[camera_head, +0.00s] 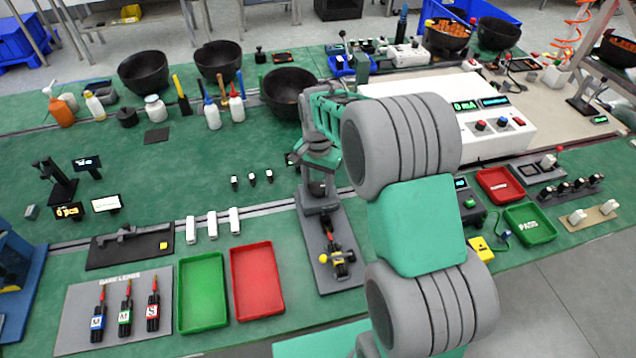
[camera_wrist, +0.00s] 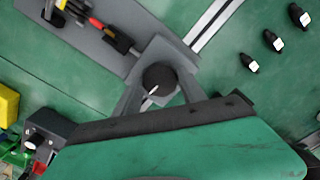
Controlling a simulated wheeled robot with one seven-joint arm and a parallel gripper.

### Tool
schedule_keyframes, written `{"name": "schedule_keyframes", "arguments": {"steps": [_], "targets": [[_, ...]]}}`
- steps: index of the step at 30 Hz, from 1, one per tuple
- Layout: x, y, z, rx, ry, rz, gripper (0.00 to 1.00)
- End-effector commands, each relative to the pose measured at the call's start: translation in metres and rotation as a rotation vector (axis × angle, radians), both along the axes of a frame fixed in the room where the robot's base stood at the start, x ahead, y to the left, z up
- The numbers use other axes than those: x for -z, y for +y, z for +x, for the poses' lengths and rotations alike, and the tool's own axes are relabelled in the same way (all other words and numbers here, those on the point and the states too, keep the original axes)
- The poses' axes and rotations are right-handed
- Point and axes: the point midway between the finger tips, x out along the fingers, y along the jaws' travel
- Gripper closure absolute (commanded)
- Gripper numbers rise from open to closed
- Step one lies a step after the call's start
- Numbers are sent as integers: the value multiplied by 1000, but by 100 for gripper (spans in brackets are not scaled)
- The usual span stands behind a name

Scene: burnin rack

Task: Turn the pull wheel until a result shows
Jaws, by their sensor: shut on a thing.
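The pull wheel is a round dark knob with a white mark (camera_wrist: 158,78). It sits on a grey block at one end of a long grey base plate (camera_head: 318,262). My gripper (camera_wrist: 160,92) has a finger on each side of the knob and is shut on it. In the head view my gripper (camera_head: 318,182) reaches down onto the grey block from above, and the knob is mostly hidden there. A black, red and yellow piece (camera_head: 340,258) lies on the near part of the plate. I cannot make out a result readout on this fixture.
A green tray (camera_head: 203,325) and a red tray (camera_head: 258,315) lie left of the plate. Several small black-and-white parts (camera_head: 252,176) stand left of my gripper. A white instrument with lit displays (camera_head: 500,135) stands right of my arm. Open green mat lies to the left.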

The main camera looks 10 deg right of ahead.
Motion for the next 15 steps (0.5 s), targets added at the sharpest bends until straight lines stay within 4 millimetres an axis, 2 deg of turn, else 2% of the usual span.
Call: {"name": "schedule_keyframes", "arguments": {"steps": [8,15], "targets": [[0,0,0,76,-1,0,92],[0,0,1,245,-1,0,92]]}}
